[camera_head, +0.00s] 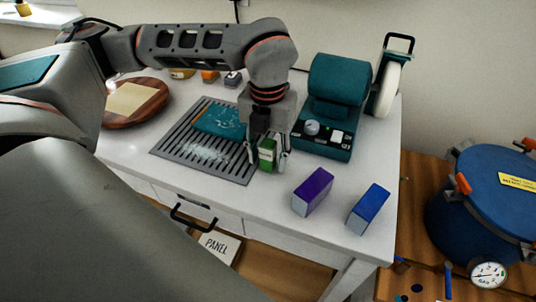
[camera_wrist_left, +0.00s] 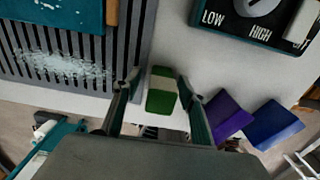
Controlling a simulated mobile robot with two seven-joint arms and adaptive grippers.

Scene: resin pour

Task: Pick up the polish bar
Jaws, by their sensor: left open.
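A green bar (camera_head: 267,154) with a pale band stands on the white table near the grate's right corner. My left gripper (camera_head: 268,162) is over it, pointing down, with its open fingers on either side of the bar. In the left wrist view the green bar (camera_wrist_left: 162,82) lies between the two fingers, with a gap visible on each side. A purple bar (camera_head: 313,191) and a blue bar (camera_head: 369,208) stand to the right of the green one, nearer the table's front edge. Which bar is the polish bar is not written on them.
A teal machine (camera_head: 337,85) with a dial and a white wheel (camera_head: 388,90) stand behind. A round wooden board (camera_head: 158,107) is at the left.

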